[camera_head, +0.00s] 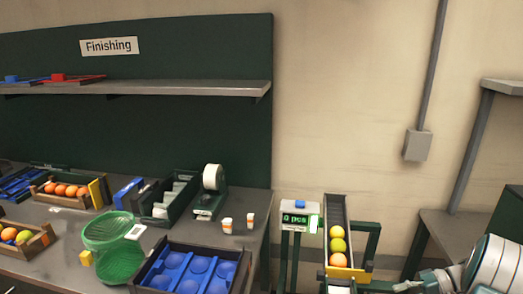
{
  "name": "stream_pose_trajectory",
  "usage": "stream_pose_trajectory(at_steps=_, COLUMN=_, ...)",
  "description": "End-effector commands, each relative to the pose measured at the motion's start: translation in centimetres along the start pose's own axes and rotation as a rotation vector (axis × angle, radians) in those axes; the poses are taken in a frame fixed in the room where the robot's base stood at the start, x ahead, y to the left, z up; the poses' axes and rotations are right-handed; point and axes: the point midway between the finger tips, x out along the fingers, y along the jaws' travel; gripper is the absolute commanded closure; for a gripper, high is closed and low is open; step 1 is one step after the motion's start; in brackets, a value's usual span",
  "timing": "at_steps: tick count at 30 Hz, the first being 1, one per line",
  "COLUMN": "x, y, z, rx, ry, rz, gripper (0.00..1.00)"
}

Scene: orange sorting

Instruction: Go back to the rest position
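Part of my arm shows at the bottom right corner as white and dark ringed segments. My gripper (408,286) seems to be at its left end, low at the picture's bottom edge; it is small and partly cut off, so its fingers and anything in them cannot be made out. It is to the right of a dark chute (337,208) that holds a few round fruits.
A counter display (298,218) reading "0 pcs" stands left of the chute. The grey workbench (75,258) carries a green mesh basket (112,250), a blue cupped tray (230,271), fruit crates (40,240) and a label roll (211,178). A grey side table (447,228) stands at right.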

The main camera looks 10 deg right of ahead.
Motion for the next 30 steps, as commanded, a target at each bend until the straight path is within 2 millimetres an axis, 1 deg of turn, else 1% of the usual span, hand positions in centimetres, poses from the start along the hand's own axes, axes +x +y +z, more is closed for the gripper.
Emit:
stream_pose_trajectory(at_steps=1, x=0.7, y=-1.4, z=0.0, rx=0.000, ry=-0.019, rz=0.035, gripper=0.40)
stream_pose_trajectory(at_steps=3, x=1.5, y=-2.9, z=0.0, rx=0.005, ry=-0.042, rz=0.084, gripper=0.40)
stream_pose_trajectory(at_steps=8, x=3.5, y=-6.1, z=0.4, rx=0.011, ry=-0.085, rz=0.195, gripper=0.40)
stream_pose_trajectory(at_steps=14, x=5.8, y=-9.9, z=1.5, rx=0.006, ry=-0.120, rz=0.334, gripper=0.40)
stream_pose_trajectory(at_steps=21, x=8.5, y=-13.9, z=3.4, rx=-0.019, ry=-0.138, rz=0.495, gripper=0.40)
stream_pose_trajectory(at_steps=30, x=11.5, y=-18.0, z=6.6, rx=-0.076, ry=-0.121, rz=0.681, gripper=0.40)
